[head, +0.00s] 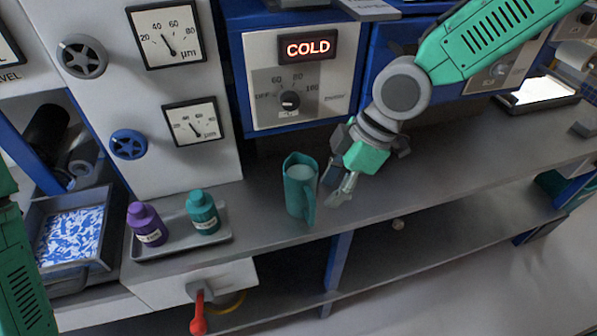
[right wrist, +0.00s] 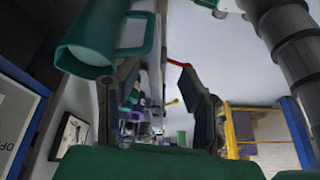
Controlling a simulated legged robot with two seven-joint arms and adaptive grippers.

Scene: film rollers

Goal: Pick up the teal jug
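The teal jug (head: 299,187) stands upright on the grey bench, with its handle toward the front right. It holds something pale. My right gripper (head: 343,190) is just right of the jug, pointing down beside the handle. In the right wrist view the jug (right wrist: 95,30) and its handle show at the upper left, beside the left finger. The fingers (right wrist: 158,80) stand apart there, with no object between them. I cannot tell whether a finger touches the handle. My left gripper is out of view; only green arm parts show at the left edge.
A grey tray (head: 180,246) left of the jug holds a purple bottle (head: 147,224) and a teal bottle (head: 203,212). A blue-and-white patterned tray (head: 72,232) is farther left. A heater panel reading COLD (head: 308,47) stands behind.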

